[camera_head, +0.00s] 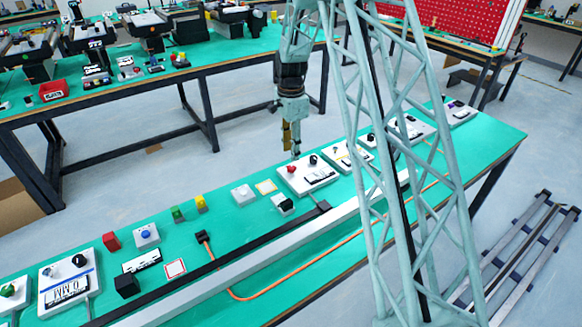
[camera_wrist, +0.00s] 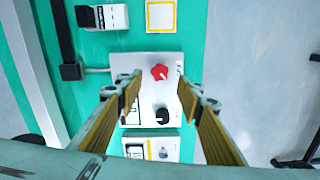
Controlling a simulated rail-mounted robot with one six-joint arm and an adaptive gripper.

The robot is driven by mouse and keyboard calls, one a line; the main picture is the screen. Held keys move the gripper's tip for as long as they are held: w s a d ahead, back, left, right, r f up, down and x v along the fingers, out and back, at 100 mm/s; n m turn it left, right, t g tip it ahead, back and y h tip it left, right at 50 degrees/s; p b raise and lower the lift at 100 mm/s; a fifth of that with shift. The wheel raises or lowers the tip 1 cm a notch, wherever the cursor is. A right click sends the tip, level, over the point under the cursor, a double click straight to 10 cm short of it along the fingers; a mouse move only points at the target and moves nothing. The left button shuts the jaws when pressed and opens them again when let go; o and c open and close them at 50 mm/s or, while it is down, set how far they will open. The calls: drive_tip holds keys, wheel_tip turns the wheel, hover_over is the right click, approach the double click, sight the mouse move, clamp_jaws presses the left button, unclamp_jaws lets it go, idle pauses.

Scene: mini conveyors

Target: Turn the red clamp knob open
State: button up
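The red clamp knob (camera_head: 291,169) sits on a white panel (camera_head: 318,183) on the green bench, beside a black knob (camera_head: 313,160). In the wrist view the red knob (camera_wrist: 159,72) lies just beyond and between the fingertips, with the black knob (camera_wrist: 162,115) nearer. My gripper (camera_head: 291,146) hangs above the panel, pointing down. In the wrist view my gripper (camera_wrist: 155,82) has its two yellow-lined fingers spread wide with nothing between them. It appears apart from the red knob.
More white panels with knobs (camera_head: 352,158) stand to the right along the bench. A white block with a black part (camera_head: 284,205) and a yellow-framed square (camera_head: 266,187) lie to the left. A long rail (camera_head: 250,255) runs along the bench front. An orange cable (camera_head: 300,270) loops nearby.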

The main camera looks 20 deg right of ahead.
sight(291, 167)
drive_tip(key=shift+f+b, duration=0.65)
drive_tip(key=shift+f, duration=3.2)
drive_tip(key=c, duration=0.8)
